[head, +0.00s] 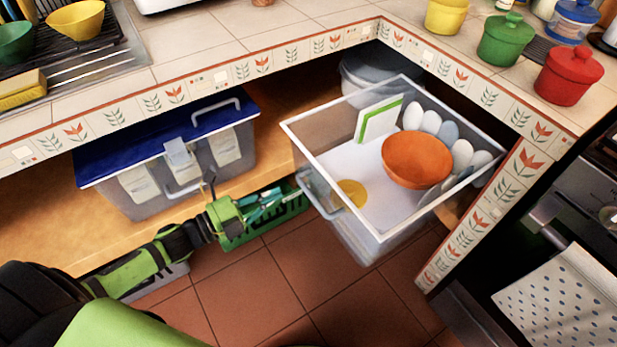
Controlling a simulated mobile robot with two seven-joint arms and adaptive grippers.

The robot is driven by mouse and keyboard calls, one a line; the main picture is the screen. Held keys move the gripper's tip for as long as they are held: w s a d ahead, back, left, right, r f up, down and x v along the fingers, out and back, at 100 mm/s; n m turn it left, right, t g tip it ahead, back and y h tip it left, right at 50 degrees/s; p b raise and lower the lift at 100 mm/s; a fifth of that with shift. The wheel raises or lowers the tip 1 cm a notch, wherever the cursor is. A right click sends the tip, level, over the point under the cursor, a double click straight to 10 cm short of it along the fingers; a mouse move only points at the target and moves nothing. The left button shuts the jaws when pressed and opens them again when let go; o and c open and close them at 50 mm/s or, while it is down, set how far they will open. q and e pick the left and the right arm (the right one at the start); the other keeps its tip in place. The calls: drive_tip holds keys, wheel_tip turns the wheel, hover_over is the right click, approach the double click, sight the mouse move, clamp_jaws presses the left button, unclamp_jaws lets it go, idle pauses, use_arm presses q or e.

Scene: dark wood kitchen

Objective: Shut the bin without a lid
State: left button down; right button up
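The bin without a lid (365,240) is a clear plastic box that juts out from the shelf under the counter, its open top showing. It holds an orange bowl (416,160), several white egg-shaped things (462,154), a yellow round item (352,193) and a green-and-white flat item (380,119). A grey handle (318,196) is on its left side. My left gripper (283,199) is left of this handle, apparently apart from it. Its fingers are small and overlap the green basket behind, so their opening is unclear. My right gripper is out of view.
A bin with a blue lid (165,140) stands on the wooden shelf (40,225) at left. A green basket (262,232) is below the shelf edge. The tiled counter (250,30) overhangs the shelf. An oven with a dotted towel (565,300) is at right.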

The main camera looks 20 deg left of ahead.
sight(322, 170)
use_arm(q)
drive_tip(key=x, duration=0.9)
drive_tip(key=shift+w+d, duration=0.2)
drive_tip(key=shift+w, duration=0.05)
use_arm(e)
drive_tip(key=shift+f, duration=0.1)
